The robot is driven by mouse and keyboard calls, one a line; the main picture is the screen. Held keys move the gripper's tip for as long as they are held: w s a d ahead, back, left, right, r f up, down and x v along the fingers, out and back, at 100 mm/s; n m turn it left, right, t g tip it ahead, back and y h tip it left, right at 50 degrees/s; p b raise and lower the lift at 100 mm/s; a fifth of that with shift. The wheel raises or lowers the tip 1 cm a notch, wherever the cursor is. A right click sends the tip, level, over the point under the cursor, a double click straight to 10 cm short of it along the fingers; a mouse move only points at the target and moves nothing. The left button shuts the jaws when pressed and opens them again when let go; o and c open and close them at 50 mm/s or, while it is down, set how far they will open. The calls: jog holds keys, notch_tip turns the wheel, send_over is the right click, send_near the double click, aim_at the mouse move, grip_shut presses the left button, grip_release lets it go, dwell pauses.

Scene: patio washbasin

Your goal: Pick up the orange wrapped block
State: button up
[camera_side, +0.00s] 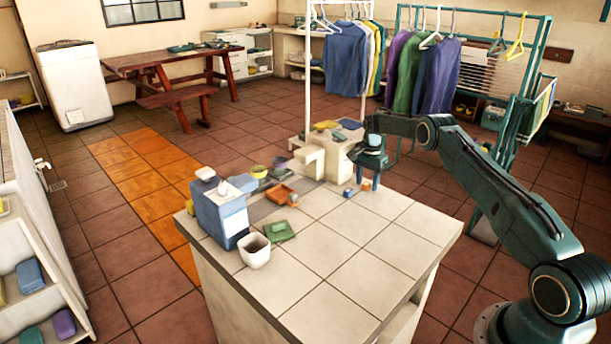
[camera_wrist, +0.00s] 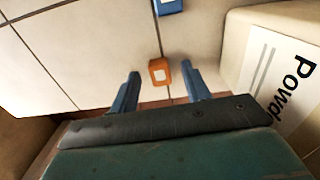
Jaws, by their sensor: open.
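The orange wrapped block (camera_wrist: 160,75) has a pale label on top and lies on the tiled counter in the wrist view. It appears between my gripper's two blue fingers (camera_wrist: 160,71), with a gap on either side. My gripper (camera_side: 369,185) is open and points down at the counter's far right part in the side view. In that view the block is mostly hidden by the fingers. From these frames I cannot tell exactly how far the fingertips are above the tiles.
A small blue block (camera_side: 348,192) lies just left of my gripper; it also shows in the wrist view (camera_wrist: 168,6). A cream box with a "Powd" label (camera_wrist: 285,75) stands close on the right. A blue container (camera_side: 220,212) and white cup (camera_side: 254,251) stand at left. The front tiles are clear.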

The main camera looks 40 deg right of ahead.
aim_at(366, 183)
jog(key=shift+f, duration=0.1)
dwell(0.4)
grip_shut()
notch_tip(366, 183, up, 20)
dwell(1.0)
dwell(0.8)
